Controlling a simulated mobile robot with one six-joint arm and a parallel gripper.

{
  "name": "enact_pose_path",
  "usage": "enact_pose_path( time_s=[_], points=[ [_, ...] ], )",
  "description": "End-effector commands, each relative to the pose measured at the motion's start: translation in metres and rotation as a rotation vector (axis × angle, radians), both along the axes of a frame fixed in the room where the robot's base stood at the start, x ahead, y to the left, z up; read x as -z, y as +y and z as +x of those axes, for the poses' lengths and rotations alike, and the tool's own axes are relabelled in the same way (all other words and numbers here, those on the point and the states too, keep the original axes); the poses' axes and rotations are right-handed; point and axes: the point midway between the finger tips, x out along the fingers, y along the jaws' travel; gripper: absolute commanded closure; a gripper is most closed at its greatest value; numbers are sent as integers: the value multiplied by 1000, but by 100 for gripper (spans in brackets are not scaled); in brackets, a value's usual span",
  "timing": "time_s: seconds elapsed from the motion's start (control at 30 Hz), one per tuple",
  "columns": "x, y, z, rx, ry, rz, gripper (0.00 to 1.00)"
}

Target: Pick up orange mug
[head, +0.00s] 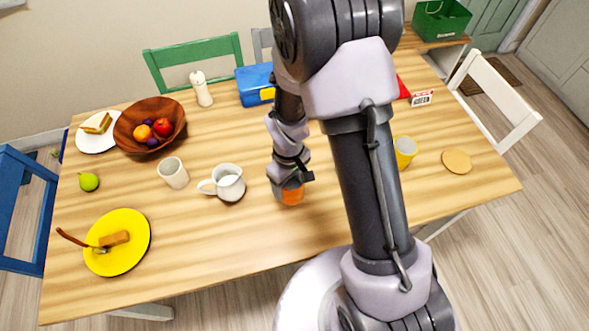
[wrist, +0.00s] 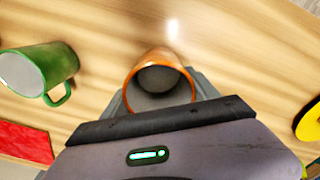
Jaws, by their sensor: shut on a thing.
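The orange mug (head: 291,194) stands on the wooden table, partly hidden behind my gripper in the head view. In the wrist view the orange mug (wrist: 161,68) shows its orange rim and dark inside, right at the jaws. My gripper (head: 290,180) points down at the mug and is shut on it. Its jaws show on both sides of the mug in the wrist view. I cannot tell whether the mug's base still touches the table.
A white mug (head: 228,183) and a pale cup (head: 173,173) stand to the left. A green mug (wrist: 42,70) is near my gripper in the wrist view.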

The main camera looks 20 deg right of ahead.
Motion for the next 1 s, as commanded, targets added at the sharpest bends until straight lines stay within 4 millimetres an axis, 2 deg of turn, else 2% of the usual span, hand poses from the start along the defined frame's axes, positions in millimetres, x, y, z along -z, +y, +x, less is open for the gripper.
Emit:
enact_pose_path(
  time_s=[0.2,0.5,0.73,1.0],
  points=[
    [-5,23,-32,-4,1,0,90],
    [-8,45,-63,-1,0,0,90],
    [-9,54,-75,-1,0,0,90],
    [-9,57,-79,0,-1,0,90]
  ],
)
